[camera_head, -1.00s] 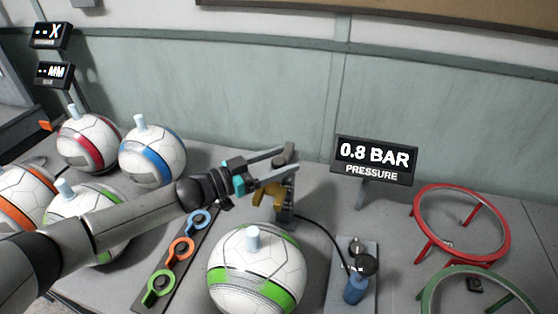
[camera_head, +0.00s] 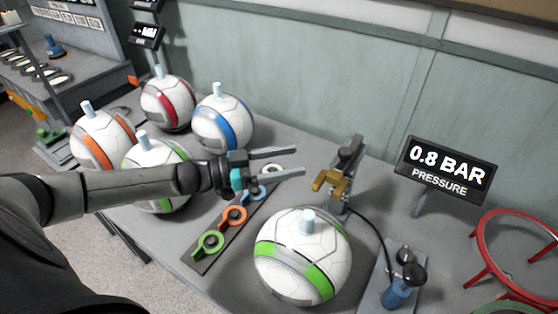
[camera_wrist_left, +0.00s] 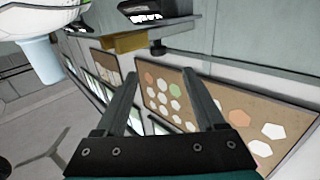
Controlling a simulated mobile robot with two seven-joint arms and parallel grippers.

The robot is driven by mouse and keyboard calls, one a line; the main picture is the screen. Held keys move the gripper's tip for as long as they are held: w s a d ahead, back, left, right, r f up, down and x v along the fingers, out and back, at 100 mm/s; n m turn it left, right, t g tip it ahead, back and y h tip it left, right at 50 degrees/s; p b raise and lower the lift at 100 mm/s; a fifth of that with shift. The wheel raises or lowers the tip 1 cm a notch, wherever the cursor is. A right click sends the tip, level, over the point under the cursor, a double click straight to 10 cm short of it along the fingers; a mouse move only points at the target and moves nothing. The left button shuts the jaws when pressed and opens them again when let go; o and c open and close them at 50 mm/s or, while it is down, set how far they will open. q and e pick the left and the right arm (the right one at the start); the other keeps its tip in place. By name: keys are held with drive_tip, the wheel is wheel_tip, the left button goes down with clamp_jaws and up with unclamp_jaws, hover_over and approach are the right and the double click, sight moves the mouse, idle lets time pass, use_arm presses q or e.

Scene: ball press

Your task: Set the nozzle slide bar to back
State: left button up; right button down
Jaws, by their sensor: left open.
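The nozzle stand (camera_head: 345,165) is a grey upright with a dark block at its top and a yellow fork (camera_head: 332,183) facing left. I cannot make out the slide bar's setting. My left gripper (camera_head: 300,161) is open and empty, its fingers pointing right. In the picture its tips are a little left of the stand, with a gap between. The open fingers also show in the left wrist view (camera_wrist_left: 168,85), with no nozzle stand between them. My right gripper is not in view.
A green-banded ball (camera_head: 300,262) stands in front of the nozzle stand. Several balls (camera_head: 168,103) stand at the left. Colored rings (camera_head: 232,216) lie on a strip below the gripper. A 0.8 BAR sign (camera_head: 447,168), blue-knobbed unit (camera_head: 396,295) and red ring stand (camera_head: 520,215) are right.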

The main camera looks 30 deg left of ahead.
use_arm(q)
drive_tip(key=shift+v, duration=0.9)
drive_tip(key=shift+r, duration=0.1)
